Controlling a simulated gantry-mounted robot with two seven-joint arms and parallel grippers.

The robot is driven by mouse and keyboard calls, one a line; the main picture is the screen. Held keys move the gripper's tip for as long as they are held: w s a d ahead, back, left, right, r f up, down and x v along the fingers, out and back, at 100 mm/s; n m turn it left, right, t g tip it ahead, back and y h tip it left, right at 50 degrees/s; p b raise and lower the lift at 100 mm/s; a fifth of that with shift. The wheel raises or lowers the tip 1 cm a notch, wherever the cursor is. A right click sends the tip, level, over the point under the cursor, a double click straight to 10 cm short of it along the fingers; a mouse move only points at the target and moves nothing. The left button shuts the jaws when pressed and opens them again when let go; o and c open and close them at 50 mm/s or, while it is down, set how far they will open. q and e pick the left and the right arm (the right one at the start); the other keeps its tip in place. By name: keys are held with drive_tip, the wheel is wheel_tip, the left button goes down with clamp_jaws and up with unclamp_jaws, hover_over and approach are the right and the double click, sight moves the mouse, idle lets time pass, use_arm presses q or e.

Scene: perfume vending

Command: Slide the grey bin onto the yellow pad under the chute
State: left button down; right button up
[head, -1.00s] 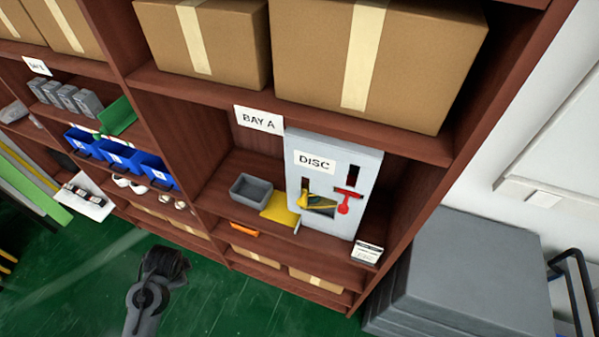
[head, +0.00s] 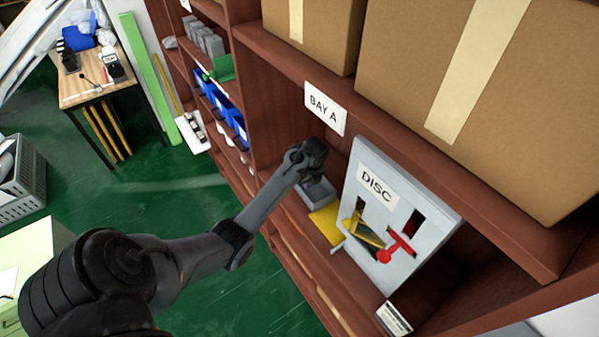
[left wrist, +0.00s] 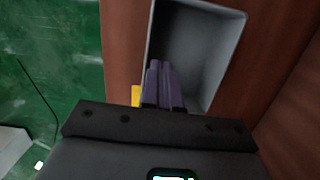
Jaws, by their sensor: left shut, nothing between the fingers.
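The grey bin (head: 318,193) sits on the shelf of bay A, left of the yellow pad (head: 326,223). The yellow chute (head: 362,232) is in the opening of the grey DISC panel, right of the pad. My left gripper (head: 314,172) is at the bin and hides part of it. In the left wrist view my shut, empty fingers (left wrist: 159,68) overlap the open inside of the bin (left wrist: 208,40); whether they touch it I cannot tell. A sliver of the yellow pad (left wrist: 135,95) shows beside the fingers. My right gripper is out of view.
The DISC panel (head: 410,195) with a red lever (head: 400,247) stands right of the pad. Cardboard boxes (head: 400,70) fill the shelf above. Blue bins (head: 228,110) are in the bay to the left. A small label card (head: 394,318) is at the shelf's front right.

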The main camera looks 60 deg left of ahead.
use_arm(q)
drive_tip(key=a, duration=0.7)
drive_tip(key=shift+s+a, duration=0.1)
drive_tip(key=shift+a+f, duration=0.2)
drive_tip(key=shift+f, duration=0.6)
drive_tip(key=shift+f, duration=0.1)
